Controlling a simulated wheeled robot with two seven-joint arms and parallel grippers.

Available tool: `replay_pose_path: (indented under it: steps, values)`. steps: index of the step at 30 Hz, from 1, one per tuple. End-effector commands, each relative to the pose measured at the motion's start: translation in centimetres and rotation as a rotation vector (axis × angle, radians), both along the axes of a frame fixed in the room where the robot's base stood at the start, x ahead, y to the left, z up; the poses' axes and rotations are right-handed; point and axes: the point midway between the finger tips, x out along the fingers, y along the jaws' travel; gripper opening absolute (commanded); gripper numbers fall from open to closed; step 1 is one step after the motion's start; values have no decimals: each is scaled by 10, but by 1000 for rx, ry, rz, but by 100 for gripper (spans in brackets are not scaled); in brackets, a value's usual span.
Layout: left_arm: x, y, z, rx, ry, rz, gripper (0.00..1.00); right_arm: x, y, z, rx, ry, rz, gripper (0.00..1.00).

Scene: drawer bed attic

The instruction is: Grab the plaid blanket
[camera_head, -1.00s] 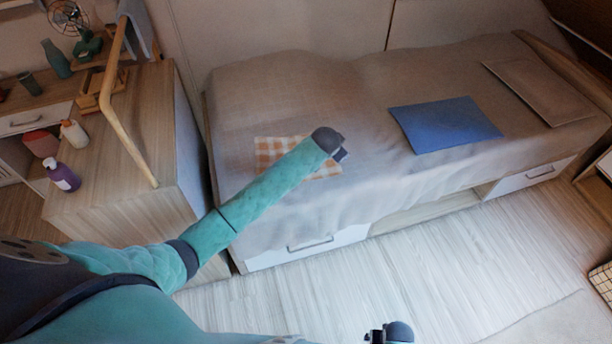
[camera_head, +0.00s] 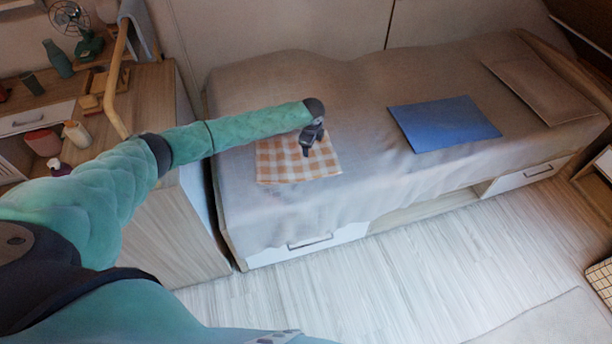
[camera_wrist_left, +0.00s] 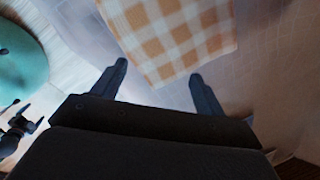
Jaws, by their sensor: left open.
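The plaid blanket (camera_head: 284,164) is a small orange-and-white checked cloth lying flat on the near left part of the bed. It also shows in the left wrist view (camera_wrist_left: 172,36), at the top and just beyond the fingertips. My left gripper (camera_head: 306,148) is over the blanket's right part in the head view, pointing down. In the left wrist view the two fingers (camera_wrist_left: 158,72) are spread apart with nothing between them but the blanket's near corner close by. I cannot tell the exact height above the cloth.
The bed (camera_head: 370,90) has a grey-brown cover, with a blue folded cloth (camera_head: 444,123) and a flat pillow (camera_head: 540,90) to the right. A wooden desk (camera_head: 150,95) with bottles and a fan stands at the left. The floor (camera_head: 400,270) in front is clear.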

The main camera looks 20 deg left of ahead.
Motion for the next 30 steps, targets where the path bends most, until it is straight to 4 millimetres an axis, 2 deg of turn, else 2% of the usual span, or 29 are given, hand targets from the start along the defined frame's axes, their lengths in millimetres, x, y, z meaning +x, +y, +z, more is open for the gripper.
replay_pose_path:
  steps: [6, 16, 23, 30]
  values:
    - [-23, 10, -25, 19, 127, -265, 73, -7, -2, -13, 5, -33, 3, 87]
    - [-37, 9, -33, 18, 200, -643, 73, -3, -1, -17, 15, -88, 5, 87]
    - [-37, 8, -34, 26, 202, -745, 73, -1, 0, -16, 18, -95, 5, 87]
    - [-37, 8, -47, 27, 202, -748, 73, 6, 6, -5, 23, -87, 1, 87]
